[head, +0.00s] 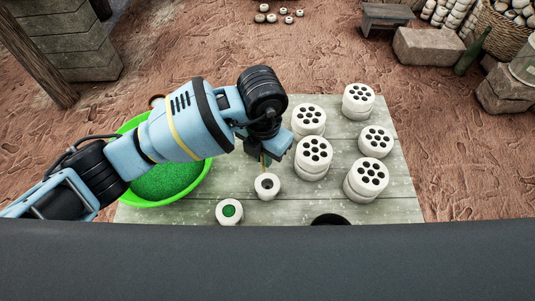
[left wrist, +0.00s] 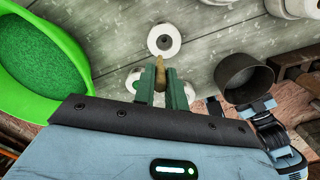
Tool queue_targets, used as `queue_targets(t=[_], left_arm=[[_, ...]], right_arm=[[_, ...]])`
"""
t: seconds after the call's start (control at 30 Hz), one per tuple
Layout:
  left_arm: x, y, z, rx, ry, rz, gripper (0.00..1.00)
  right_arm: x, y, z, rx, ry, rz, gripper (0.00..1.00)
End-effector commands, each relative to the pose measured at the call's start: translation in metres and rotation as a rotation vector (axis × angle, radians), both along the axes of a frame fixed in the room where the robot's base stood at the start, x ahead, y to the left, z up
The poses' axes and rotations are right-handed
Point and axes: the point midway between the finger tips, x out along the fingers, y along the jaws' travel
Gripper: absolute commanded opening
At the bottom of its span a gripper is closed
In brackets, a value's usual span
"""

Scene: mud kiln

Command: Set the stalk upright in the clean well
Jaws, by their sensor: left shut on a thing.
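My left gripper (head: 265,160) is shut on a slim tan stalk (left wrist: 160,73) between its green fingers. The stalk's lower end points down, above and a little behind a white round block (head: 267,186) with one grey, empty-looking well. That block shows in the left wrist view (left wrist: 164,40) just ahead of the stalk, apart from it in the picture. A second white block (head: 229,211), nearer and to the left, has a green-filled well. In the left wrist view it seems partly hidden by the fingers. My right gripper is not in view.
A bright green basin (head: 207,174) of green granules stands at the left, partly behind my left arm. White many-holed blocks (head: 314,152), some stacked, stand on the table's right (head: 398,200). A dark round thing (head: 330,219) shows at the near edge, partly hidden.

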Motion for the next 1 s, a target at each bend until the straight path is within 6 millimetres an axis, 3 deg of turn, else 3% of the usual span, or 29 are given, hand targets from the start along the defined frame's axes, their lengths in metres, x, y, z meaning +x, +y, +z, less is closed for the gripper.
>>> queue_targets(t=[0.2, 0.57, 1.0], left_arm=[[-0.002, -0.009, -0.002, 0.000, 0.007, 0.109, 0.02], [-0.002, -0.009, -0.007, 0.000, 0.008, 0.112, 0.02], [-0.003, -0.009, -0.038, 0.001, 0.011, 0.111, 0.02]], right_arm=[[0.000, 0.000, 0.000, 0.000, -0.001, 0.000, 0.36], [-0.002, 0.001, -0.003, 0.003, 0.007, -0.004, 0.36], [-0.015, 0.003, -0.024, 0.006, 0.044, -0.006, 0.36]])
